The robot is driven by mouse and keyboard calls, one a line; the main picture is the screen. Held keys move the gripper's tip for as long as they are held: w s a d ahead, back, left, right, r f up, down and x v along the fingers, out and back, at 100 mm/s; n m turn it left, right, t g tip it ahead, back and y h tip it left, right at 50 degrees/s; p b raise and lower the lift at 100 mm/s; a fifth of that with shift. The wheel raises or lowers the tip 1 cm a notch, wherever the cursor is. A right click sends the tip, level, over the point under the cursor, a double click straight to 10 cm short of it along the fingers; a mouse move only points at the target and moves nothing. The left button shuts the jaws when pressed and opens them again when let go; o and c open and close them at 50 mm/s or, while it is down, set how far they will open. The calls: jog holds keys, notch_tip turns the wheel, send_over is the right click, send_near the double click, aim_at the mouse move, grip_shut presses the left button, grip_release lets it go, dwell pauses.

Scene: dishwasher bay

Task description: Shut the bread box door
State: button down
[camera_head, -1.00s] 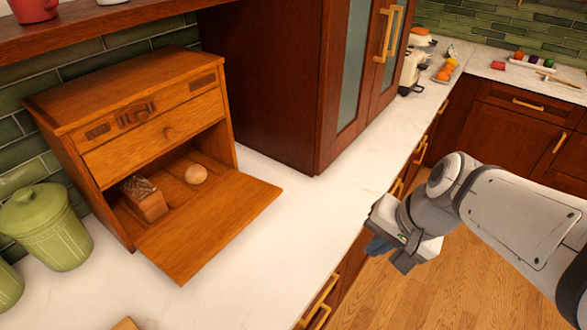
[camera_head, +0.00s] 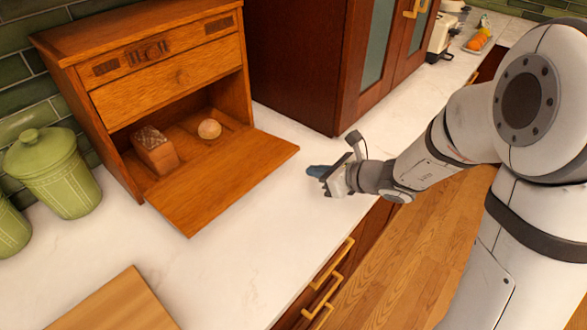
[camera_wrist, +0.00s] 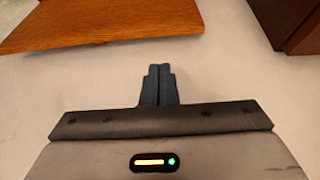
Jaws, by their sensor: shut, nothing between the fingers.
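The wooden bread box (camera_head: 165,75) stands on the counter at the left in the head view. Its door (camera_head: 225,180) is folded down flat in front of it, so the lower compartment is open. Inside are a loaf-like block (camera_head: 155,152) and a round bun (camera_head: 209,129). My gripper (camera_head: 312,171) is low over the counter, right of the door and apart from it, pointing toward it. In the wrist view my gripper (camera_wrist: 158,70) has its fingers together with nothing between them, and the door (camera_wrist: 100,22) shows ahead at the upper left.
A green lidded canister (camera_head: 55,175) stands left of the bread box. A wooden board (camera_head: 118,303) lies at the front. A dark red cabinet (camera_head: 300,60) stands behind my gripper. The white counter (camera_head: 240,240) is clear between door and front edge.

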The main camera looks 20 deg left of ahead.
aim_at(289, 177)
jog(key=x, duration=1)
jog(key=shift+p, duration=0.4)
jog(key=shift+d, duration=0.1)
